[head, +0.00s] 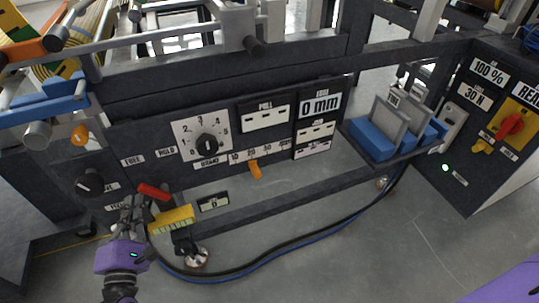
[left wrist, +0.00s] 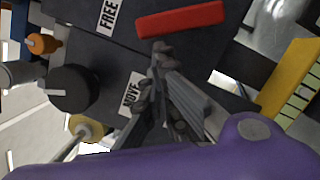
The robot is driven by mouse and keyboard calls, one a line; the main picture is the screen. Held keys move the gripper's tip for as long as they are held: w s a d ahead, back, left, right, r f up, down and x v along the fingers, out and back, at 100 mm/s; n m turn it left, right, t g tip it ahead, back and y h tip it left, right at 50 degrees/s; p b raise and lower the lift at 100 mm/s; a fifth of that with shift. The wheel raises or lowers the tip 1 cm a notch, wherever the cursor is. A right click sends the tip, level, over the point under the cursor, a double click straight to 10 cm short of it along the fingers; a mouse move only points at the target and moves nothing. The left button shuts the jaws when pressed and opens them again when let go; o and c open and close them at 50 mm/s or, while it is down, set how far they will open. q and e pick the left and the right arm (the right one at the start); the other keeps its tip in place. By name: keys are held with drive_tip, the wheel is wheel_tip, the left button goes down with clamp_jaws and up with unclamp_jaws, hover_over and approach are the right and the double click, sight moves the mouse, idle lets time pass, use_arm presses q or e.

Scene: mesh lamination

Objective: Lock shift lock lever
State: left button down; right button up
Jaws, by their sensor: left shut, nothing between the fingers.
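A red lever bar (head: 153,192) sits low on the left of the dark machine panel; in the left wrist view (left wrist: 180,18) it lies nearly level, just beyond the fingertips. A black knob (head: 90,182) is left of it; in the left wrist view (left wrist: 75,88) it stands beside FREE and MOVE labels. I cannot tell for sure which is the shift lock lever. My left gripper (head: 132,205) is shut and empty. Its tips are close below the red bar and right of the knob; I see no grip on either. My right gripper is not in view.
A yellow block (head: 172,219) is right of my left gripper. An orange knob (head: 80,135) is at the upper left. A dial (head: 207,145) and an orange pointer (head: 255,169) are on the panel. Blue and black cables (head: 290,243) lie on the floor.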

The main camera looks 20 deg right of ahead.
use_arm(q)
drive_tip(key=shift+r, duration=0.1)
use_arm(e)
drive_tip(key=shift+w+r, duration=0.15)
use_arm(q)
drive_tip(key=shift+d+r+m+p, duration=0.1)
drive_tip(key=shift+r+m+p, duration=0.15)
drive_tip(key=shift+m+p, duration=0.3)
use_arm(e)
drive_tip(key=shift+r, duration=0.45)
use_arm(q)
drive_tip(key=shift+r+p, duration=0.15)
drive_tip(key=shift+p, duration=0.15)
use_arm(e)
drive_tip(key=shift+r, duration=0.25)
